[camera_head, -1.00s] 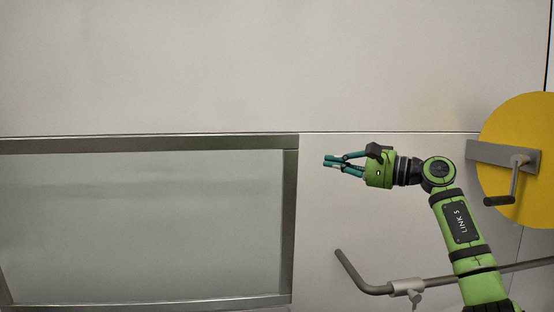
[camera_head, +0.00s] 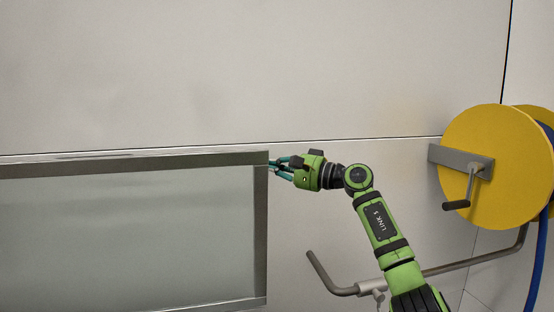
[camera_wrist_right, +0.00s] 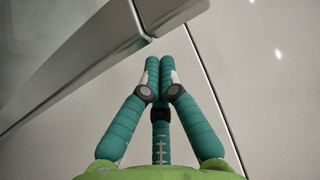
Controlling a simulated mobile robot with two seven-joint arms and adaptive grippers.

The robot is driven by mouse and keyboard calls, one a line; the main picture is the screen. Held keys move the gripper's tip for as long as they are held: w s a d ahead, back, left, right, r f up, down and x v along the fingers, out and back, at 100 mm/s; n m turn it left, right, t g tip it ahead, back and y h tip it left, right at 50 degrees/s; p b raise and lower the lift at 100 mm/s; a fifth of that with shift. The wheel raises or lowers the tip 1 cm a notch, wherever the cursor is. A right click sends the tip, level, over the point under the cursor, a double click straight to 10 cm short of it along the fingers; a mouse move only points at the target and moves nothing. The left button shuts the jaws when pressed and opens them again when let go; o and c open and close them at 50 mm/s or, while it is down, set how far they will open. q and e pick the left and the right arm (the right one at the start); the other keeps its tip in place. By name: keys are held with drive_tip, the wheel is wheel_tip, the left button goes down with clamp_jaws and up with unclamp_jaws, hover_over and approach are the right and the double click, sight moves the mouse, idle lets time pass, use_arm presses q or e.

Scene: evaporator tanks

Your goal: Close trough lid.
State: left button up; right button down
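A wide panel (camera_head: 130,235) with a glassy grey face and a metal frame fills the lower left of the head view; I take it for the trough lid. Its left and lower parts run out of the picture. My right gripper (camera_head: 272,165) is at the panel's upper right corner, its fingers pointing left. The frame edge also shows in the right wrist view (camera_wrist_right: 95,60), just beyond the fingertips (camera_wrist_right: 160,62). The fingertips are together with nothing visible between them. I cannot tell whether they touch the frame. My left gripper is out of view.
A yellow reel (camera_head: 510,150) with a crank handle and a blue hose stands at the right. The flat wall (camera_head: 250,70) above the panel is clear.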

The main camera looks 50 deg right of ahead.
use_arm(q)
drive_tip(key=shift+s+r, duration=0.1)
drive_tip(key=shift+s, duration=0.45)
use_arm(e)
drive_tip(key=shift+s+a+f, duration=0.1)
drive_tip(key=shift+s+a, duration=0.3)
drive_tip(key=shift+s, duration=0.25)
drive_tip(key=shift+s+a, duration=0.4)
drive_tip(key=shift+s, duration=0.2)
